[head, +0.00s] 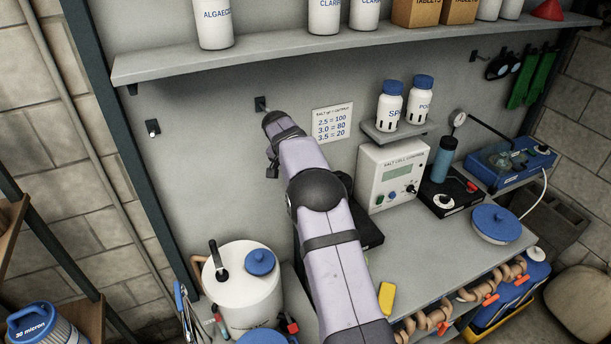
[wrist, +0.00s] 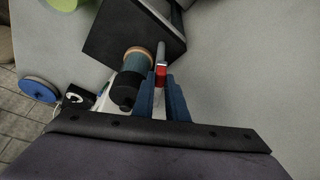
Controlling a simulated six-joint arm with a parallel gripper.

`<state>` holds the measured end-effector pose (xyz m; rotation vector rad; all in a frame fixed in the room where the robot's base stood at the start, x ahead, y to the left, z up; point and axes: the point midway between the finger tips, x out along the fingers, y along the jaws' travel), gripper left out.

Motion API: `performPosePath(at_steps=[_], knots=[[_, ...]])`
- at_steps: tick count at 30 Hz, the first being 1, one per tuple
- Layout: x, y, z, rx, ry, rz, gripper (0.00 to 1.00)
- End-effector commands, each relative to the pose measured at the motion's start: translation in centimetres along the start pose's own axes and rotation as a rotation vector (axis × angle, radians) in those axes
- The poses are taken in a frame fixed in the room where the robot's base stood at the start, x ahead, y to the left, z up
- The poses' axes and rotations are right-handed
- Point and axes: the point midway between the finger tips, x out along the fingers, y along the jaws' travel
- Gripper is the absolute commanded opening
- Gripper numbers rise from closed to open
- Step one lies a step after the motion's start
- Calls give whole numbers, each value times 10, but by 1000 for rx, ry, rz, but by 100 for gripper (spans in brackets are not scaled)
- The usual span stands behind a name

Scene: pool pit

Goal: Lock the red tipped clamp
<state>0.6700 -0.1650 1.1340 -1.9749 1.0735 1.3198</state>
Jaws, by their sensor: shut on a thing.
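The red tip (wrist: 161,72) of the clamp shows in the wrist view, at the ends of my gripper's blue fingers. A pale metal part of the clamp runs up from the tip, beside a black block. My gripper (wrist: 162,84) is shut on the red tip. Most of the clamp is hidden, so I cannot tell its lever angle. In the head view my arm covers both the gripper and the clamp.
A dark block (wrist: 112,30) and a teal-and-black cylinder (wrist: 132,77) stand close to the left of my fingers in the wrist view. In the head view, a white tank (head: 242,300), a salt cell control box (head: 390,175) and a yellow object (head: 386,298) surround my arm.

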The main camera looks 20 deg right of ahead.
Motion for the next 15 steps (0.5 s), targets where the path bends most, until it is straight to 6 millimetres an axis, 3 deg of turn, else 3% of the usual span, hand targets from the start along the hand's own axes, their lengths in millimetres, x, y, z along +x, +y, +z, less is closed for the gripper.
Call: performPosePath(at_steps=[15], knots=[[-2,-11,-2,179,2,71,0]])
